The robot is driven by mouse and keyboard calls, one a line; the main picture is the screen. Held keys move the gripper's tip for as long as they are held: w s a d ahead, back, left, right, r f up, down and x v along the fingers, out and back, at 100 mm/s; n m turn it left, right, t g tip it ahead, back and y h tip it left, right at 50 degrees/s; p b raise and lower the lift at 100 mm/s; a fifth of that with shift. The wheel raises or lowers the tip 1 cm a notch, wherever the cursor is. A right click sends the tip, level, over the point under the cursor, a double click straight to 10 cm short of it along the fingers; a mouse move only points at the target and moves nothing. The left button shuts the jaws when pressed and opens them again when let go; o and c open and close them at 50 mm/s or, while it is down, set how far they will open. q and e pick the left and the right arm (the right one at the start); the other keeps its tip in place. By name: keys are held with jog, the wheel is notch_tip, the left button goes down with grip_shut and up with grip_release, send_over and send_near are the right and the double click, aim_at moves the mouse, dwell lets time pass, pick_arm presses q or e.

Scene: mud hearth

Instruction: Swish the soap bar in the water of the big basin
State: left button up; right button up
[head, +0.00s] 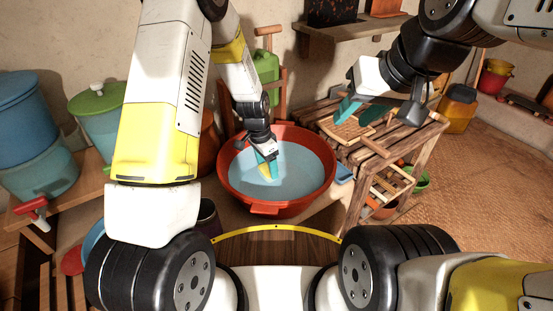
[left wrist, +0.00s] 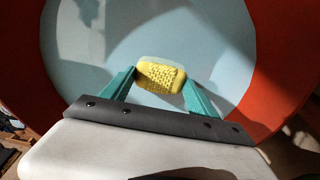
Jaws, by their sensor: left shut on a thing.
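The big red basin (head: 228,180) holds pale blue water (head: 300,165) and stands in the middle of the head view. My left gripper (head: 266,165) reaches down into the basin, its teal fingers shut on the yellow soap bar (head: 264,171). In the left wrist view the bumpy soap bar (left wrist: 160,75) sits between the two fingertips, with the water behind it. I cannot tell how deep the soap is in the water. My right gripper (head: 359,112) is over the slatted wooden table, its teal fingers apart with nothing seen between them.
The slatted wooden table (head: 400,140) stands right of the basin, with a woven tray (head: 352,128) under my right gripper. A green jug (head: 265,66) stands behind the basin. Blue (head: 35,150) and green (head: 97,105) lidded containers stand at left. Woven matting (head: 490,180) lies clear at right.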

pick_arm(q)
jog(key=shift+d, duration=2.95)
jog(key=shift+a, duration=2.95)
jog(key=shift+d, duration=3)
jog(key=shift+a, duration=0.15)
jog(key=shift+a, duration=2.9)
jog(key=d, duration=0.6)
